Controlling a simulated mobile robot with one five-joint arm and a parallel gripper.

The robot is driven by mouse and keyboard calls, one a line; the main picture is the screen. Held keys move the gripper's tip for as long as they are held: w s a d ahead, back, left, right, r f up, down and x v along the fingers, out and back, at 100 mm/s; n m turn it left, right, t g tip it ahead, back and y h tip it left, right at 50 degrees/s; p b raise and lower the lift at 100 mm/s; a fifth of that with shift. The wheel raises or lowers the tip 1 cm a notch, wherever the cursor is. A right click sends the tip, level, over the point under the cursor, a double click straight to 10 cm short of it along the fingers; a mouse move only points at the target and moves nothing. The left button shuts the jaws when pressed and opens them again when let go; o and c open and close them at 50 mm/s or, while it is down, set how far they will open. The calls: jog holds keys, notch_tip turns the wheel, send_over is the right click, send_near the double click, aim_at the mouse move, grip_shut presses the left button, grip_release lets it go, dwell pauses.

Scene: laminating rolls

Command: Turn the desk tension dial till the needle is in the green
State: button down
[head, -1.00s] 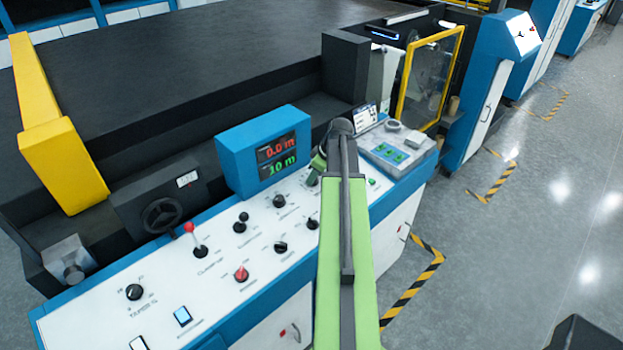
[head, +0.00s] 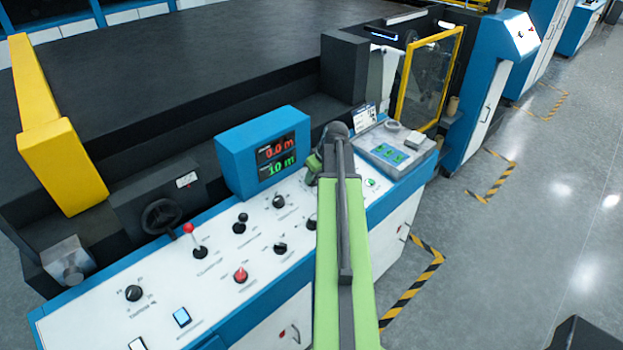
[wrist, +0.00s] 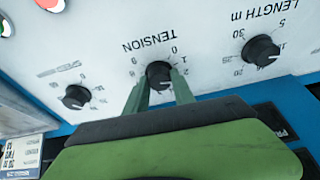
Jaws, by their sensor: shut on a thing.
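The tension dial (wrist: 158,72) is a black round knob on the white desk panel, under the printed word TENSION, which is upside down in the wrist view. Numbers ring it. My gripper (wrist: 160,80) has one green finger on each side of the knob and is shut on it. The fingers hide part of the knob and its scale. In the head view my arm covers the dial, and only a bit of my wrist shows left of the arm. I make out no needle or green zone in either current view.
Close beside the tension dial are the length dial (wrist: 262,50) and another black knob (wrist: 75,97). The blue display box (head: 264,153) stands behind the panel, showing red and green figures. A red-topped lever (head: 195,240) and a red knob (head: 241,275) stand further left.

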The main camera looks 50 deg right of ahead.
jog(key=m+h, duration=0.1)
jog(key=m, duration=0.4)
jog(key=shift+a+m, duration=0.15)
jog(key=shift+m, duration=0.15)
jog(key=m+g, duration=0.1)
jog(key=m, duration=0.3)
jog(key=shift+w+m+h, duration=0.1)
jog(key=shift+m+h, duration=0.3)
jog(key=c, duration=1.1)
grip_release()
jog(key=shift+o, duration=0.2)
jog(key=shift+r+p, duration=0.1)
jog(key=shift+p, duration=0.2)
